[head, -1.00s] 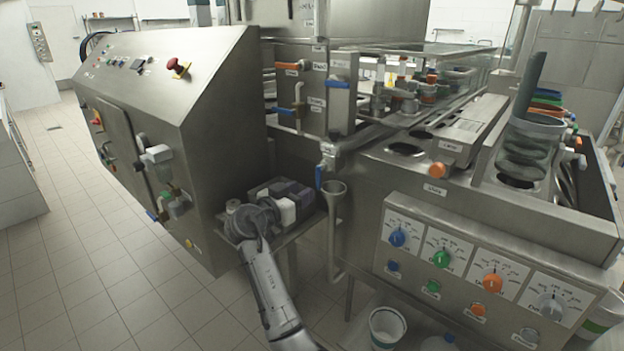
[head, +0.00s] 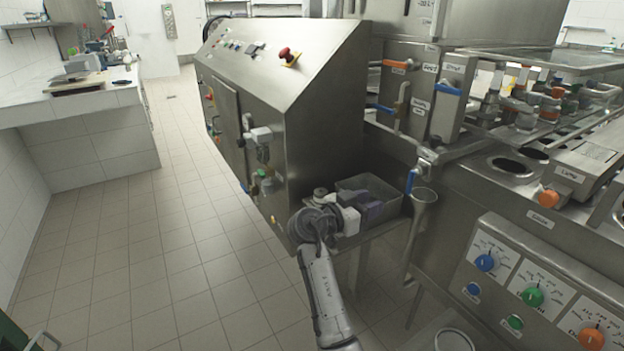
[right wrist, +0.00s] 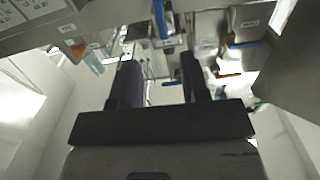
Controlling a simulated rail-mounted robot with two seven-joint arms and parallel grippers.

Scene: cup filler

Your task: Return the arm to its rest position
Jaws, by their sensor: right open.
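My right arm comes up from the bottom of the head view. Its gripper (head: 374,206) is in front of the control cabinet's right end, by a small grey metal tray (head: 392,186). I cannot tell whether it touches the tray. In the right wrist view the dark fingers of the right gripper (right wrist: 160,72) stand apart with nothing between them. My left gripper is in neither view.
The steel control cabinet (head: 262,100) with a red button stands beside the arm. The filling machine (head: 470,215) with coloured dials and a funnel pipe (head: 421,215) is on the right. Tiled floor (head: 170,270) is clear at left. A worktop (head: 70,108) stands farther back.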

